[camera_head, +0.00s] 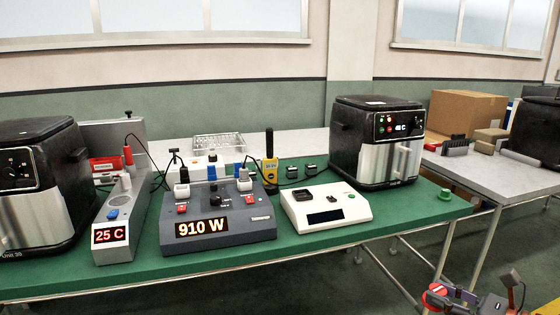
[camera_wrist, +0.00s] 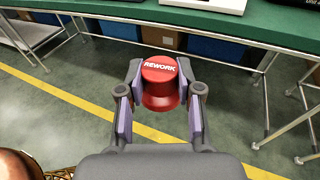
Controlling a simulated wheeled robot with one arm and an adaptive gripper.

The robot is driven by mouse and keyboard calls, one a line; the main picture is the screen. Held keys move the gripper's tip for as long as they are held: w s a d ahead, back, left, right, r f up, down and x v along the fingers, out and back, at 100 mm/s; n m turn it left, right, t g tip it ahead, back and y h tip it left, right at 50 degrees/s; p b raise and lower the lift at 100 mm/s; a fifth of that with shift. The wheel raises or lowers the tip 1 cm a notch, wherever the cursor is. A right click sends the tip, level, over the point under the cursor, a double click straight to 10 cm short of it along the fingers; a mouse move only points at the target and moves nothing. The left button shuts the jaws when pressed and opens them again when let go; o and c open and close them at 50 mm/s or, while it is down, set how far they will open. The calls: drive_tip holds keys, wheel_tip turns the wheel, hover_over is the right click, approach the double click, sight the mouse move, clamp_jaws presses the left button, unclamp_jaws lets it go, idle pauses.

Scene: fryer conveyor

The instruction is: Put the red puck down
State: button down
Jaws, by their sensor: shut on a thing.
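The red puck (camera_wrist: 160,72), with "REWORK" in white on its top, sits between the two fingers of my gripper (camera_wrist: 160,88) in the wrist view. The fingers are shut on its sides and hold it in the air over the floor, in front of the green table (camera_wrist: 225,32). In the head view the red puck (camera_head: 437,293) and my gripper (camera_head: 452,297) show at the bottom right edge, below the table's front edge. Part of the gripper is cut off there.
A green puck (camera_head: 446,194) sits at the table's right end. Two fryers (camera_head: 377,141) (camera_head: 40,185), a power meter (camera_head: 218,215), a white scale-like device (camera_head: 325,207) and a 25 C unit (camera_head: 121,217) occupy the green table. A grey table (camera_head: 490,177) stands at right.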

drive_tip(key=shift+x, duration=0.85)
drive_tip(key=w+a+f+n+g+y, duration=0.3)
drive_tip(key=w+a, duration=1.4)
drive_tip(key=w, duration=0.1)
wheel_tip(320, 180, up, 8)
drive_tip(key=p, duration=1.6)
drive_tip(key=shift+a, duration=0.25)
drive_tip(key=shift+s+n, duration=0.1)
drive_tip(key=shift+n, duration=0.2)
